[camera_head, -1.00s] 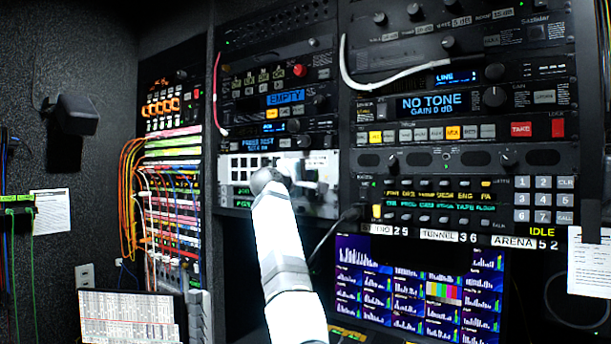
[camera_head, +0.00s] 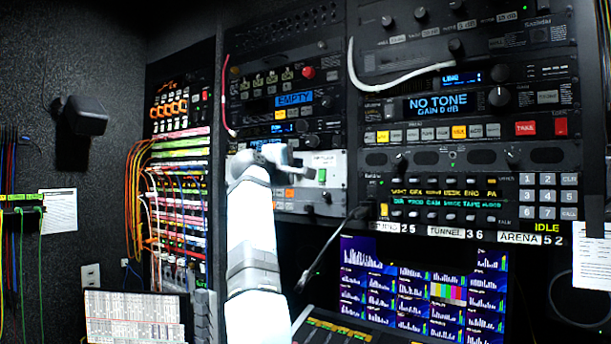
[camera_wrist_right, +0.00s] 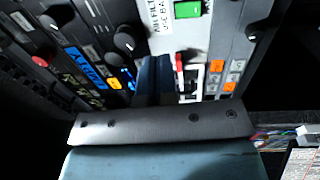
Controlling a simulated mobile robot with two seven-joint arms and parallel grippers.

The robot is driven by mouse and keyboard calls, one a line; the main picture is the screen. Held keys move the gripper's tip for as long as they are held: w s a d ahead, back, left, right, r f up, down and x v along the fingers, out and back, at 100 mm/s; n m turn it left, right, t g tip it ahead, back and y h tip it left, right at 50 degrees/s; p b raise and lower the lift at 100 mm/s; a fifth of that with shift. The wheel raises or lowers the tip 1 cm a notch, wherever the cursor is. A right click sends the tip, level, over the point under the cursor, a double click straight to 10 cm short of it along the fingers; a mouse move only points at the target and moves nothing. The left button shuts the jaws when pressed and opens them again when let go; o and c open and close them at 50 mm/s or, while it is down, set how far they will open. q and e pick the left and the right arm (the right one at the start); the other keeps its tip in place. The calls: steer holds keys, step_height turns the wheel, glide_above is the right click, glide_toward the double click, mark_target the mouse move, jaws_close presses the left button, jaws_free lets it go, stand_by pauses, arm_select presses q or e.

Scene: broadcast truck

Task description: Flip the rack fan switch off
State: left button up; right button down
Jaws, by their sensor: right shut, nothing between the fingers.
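My right gripper (camera_head: 290,158) is shut and empty in front of the light grey rack panel (camera_head: 334,160). The wrist view shows its fingers (camera_wrist_right: 155,72) close to the panel face; I cannot tell whether they touch. A green lit rocker or button (camera_head: 322,175) sits on that panel, right of the gripper; it also shows in the wrist view (camera_wrist_right: 187,9). Beside the fingers in the wrist view is a white-framed switch (camera_wrist_right: 190,78) with a red part (camera_wrist_right: 179,58). The labels are too small to tell which is the rack fan switch. My left gripper is out of view.
Orange buttons (camera_wrist_right: 235,68) sit close to the white-framed switch. Knobs (camera_wrist_right: 124,40) stick out of the unit above the panel. A monitor (camera_head: 420,290) stands lower right.

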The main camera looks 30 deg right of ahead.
steer(key=v, duration=0.4)
steer(key=shift+s+r+b, duration=0.25)
steer(key=shift+r+b, duration=0.1)
steer(key=shift+b, duration=0.05)
steer(key=shift+a, duration=0.15)
